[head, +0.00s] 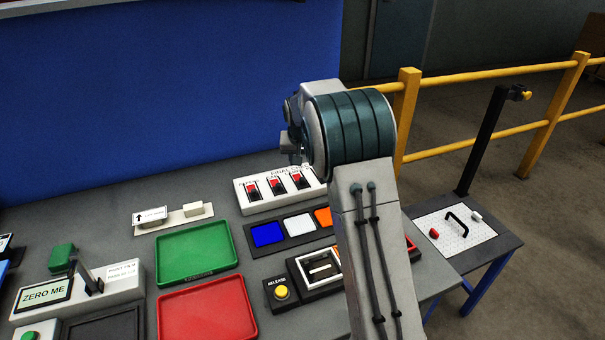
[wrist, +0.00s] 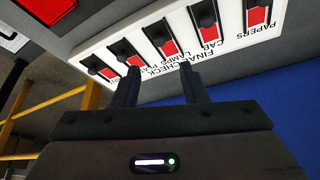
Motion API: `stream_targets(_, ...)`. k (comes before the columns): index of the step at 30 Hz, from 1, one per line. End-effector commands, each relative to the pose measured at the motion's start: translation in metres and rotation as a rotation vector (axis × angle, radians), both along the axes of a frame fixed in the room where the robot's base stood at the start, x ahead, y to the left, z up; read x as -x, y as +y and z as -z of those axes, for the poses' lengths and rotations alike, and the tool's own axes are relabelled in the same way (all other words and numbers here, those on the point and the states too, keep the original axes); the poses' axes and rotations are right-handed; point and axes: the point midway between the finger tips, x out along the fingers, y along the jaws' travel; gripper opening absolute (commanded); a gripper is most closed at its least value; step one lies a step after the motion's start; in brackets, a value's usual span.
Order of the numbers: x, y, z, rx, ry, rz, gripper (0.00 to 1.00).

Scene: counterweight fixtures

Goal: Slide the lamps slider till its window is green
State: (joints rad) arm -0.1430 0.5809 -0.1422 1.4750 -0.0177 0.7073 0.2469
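The white FINAL CHECK panel (head: 246,207) stands at the back of the bench, and it fills the top of the wrist view (wrist: 284,40). It carries a row of sliders with black knobs and red windows. The slider that seems to be lamps (wrist: 160,36) is the middle one in the wrist view; its visible window is red, with no green. It seems to be the third from the left in the head view (head: 300,180). My gripper (wrist: 161,76) is open and empty, its fingertips over the label edge, apart from the knob. My arm hides the panel's right end in the head view.
Green (head: 196,252) and red (head: 207,311) trays lie in front. A strip with blue, white and orange squares (head: 268,234) and a yellow RELEASE button (head: 281,293) sit near the panel. A yellow railing (head: 470,75) stands behind, right.

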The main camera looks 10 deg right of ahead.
Motion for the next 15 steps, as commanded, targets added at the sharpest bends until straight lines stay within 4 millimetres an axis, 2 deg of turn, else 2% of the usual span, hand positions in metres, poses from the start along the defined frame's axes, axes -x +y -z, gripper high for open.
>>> stream_targets(6,-0.016,-0.004,0.040,0.000,0.005,0.000,0.39)
stream_targets(15,-0.032,-0.007,0.079,0.000,0.001,-0.001,0.39)
